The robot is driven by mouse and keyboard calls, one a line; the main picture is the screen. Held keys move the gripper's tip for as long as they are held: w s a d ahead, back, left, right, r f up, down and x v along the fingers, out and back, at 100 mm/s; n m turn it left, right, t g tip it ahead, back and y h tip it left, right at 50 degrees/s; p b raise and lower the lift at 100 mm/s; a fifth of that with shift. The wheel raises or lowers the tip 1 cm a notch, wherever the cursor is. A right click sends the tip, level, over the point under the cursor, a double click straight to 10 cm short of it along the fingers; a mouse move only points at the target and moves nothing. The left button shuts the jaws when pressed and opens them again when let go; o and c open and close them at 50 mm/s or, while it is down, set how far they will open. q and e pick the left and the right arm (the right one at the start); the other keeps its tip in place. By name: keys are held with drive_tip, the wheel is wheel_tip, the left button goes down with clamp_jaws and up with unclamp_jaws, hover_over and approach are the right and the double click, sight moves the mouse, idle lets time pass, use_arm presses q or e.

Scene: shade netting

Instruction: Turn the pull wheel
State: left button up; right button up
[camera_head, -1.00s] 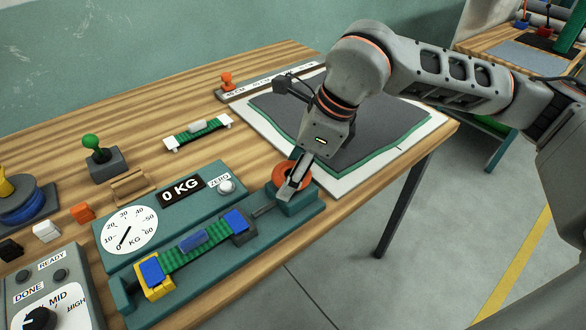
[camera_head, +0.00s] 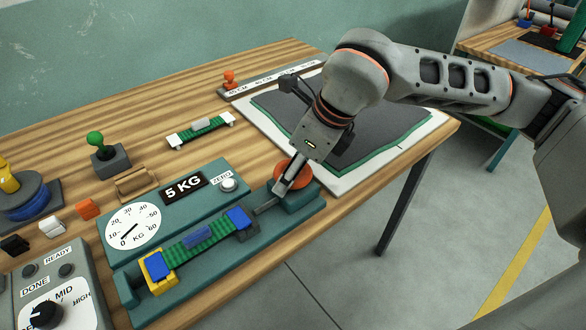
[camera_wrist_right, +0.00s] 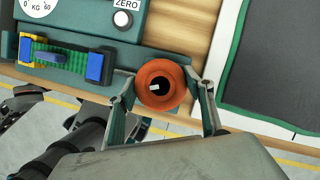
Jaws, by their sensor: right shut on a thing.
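The orange-red pull wheel (camera_head: 306,176) sits on the right end of the teal tester base. The wheel also shows in the right wrist view (camera_wrist_right: 174,97), with a finger on each side of it. My right gripper (camera_head: 285,192) is shut on the wheel from above. A green strap (camera_head: 214,230) is stretched between a yellow and blue clamp (camera_head: 157,268) and a blue clamp (camera_head: 239,219). The display (camera_head: 184,187) reads 5 KG. The dial (camera_head: 145,218) stands left of it; its needle is near the low end. My left gripper is not seen.
The ZERO button (camera_head: 229,184) is beside the display. A control box (camera_head: 75,292) stands at lower left. A green-knobbed lever (camera_head: 95,139), another strap piece (camera_head: 203,126) and a dark sheet (camera_head: 385,115) lie around the tester. The table's front edge is close to the wheel.

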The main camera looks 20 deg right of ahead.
drive_tip(key=o, duration=1.1)
drive_tip(key=v, duration=1.2)
idle(0.5)
